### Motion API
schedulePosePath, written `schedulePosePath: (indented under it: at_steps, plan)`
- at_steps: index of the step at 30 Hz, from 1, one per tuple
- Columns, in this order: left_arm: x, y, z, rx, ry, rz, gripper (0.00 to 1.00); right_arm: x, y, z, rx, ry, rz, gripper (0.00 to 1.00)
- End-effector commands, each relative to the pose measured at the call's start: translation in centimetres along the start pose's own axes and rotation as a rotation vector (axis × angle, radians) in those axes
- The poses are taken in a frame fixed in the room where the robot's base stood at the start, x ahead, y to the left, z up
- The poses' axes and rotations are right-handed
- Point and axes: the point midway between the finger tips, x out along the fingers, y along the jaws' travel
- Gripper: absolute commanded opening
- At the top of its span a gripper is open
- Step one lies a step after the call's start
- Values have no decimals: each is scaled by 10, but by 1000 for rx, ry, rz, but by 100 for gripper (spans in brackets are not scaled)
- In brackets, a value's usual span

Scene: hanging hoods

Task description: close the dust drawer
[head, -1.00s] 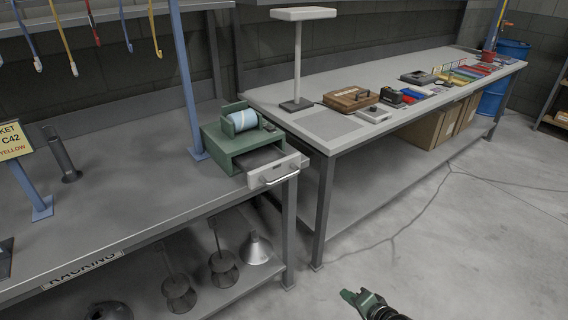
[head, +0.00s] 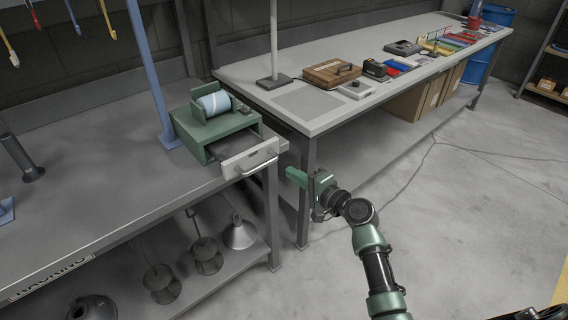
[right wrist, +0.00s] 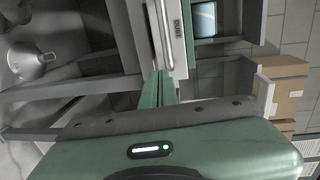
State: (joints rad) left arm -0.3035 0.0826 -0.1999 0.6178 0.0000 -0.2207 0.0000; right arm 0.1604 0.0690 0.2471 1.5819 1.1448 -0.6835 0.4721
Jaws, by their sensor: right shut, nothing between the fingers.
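The dust drawer (head: 249,158) has a light front with a bar handle and is pulled out of a green box (head: 203,132) on the left bench. Its dark inside shows behind the front. My right gripper (head: 291,174) is shut and empty, a little right of and below the drawer front. Its fingers also show in the right wrist view (right wrist: 158,88). I cannot tell whether they touch the drawer. My left gripper is not in view.
A blue-white roll (head: 214,103) sits on the green box. A second bench (head: 312,112) with a wooden case (head: 331,73) stands behind and to the right. Wire holders and a metal funnel (head: 239,234) are on the lower shelf.

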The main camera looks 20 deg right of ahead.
Motion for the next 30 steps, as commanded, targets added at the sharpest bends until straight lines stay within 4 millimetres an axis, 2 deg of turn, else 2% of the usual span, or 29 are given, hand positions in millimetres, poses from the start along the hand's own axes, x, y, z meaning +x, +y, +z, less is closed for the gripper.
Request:
schedulePosePath:
  at_steps: [3,9,23,26,30]
  plan:
    - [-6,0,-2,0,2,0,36,20,-8,0,0,-1,-1,0]
    - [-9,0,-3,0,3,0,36,39,-11,0,-1,0,2,0]
    - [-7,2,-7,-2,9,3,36,45,-11,0,-2,0,1,0]
    - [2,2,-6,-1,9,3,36,59,-11,0,-2,-1,-1,0]
    - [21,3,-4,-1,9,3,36,94,-14,-1,-3,-1,-3,0]
